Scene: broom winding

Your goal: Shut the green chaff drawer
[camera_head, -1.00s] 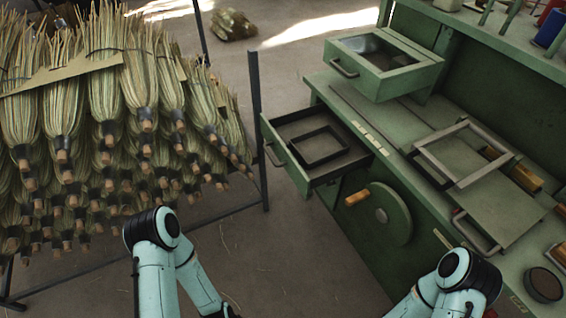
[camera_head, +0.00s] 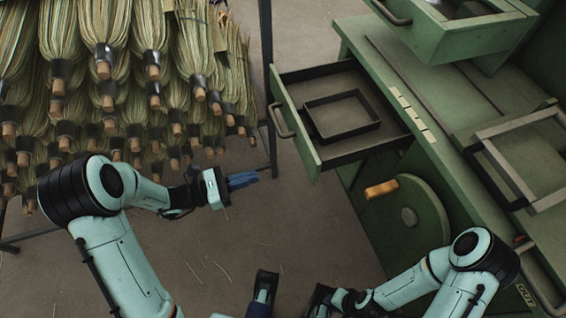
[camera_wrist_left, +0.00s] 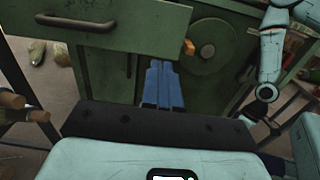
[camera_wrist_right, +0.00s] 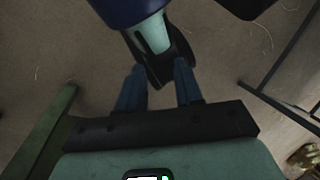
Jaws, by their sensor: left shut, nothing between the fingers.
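A green drawer (camera_head: 299,134) is pulled out from under the green bench top. A dark open frame or tray (camera_head: 341,115) lies inside it. Its front with a bar handle (camera_head: 281,120) faces left; the front also shows at the upper left of the left wrist view (camera_wrist_left: 130,35). My left gripper (camera_head: 257,177) is shut and empty. In the head view it is left of and below the drawer front, apart from it. My right gripper (camera_wrist_right: 157,72) is open in its wrist view, with a dark and teal part beyond the fingers; nothing appears gripped.
Another green drawer-like box (camera_head: 455,30) with a handle stands on the bench top. A wheel (camera_head: 408,215) with a wooden knob (camera_head: 381,189) is on the cabinet below the drawer. A rack of brooms (camera_head: 120,60) stands at left. Bare floor lies between rack and cabinet.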

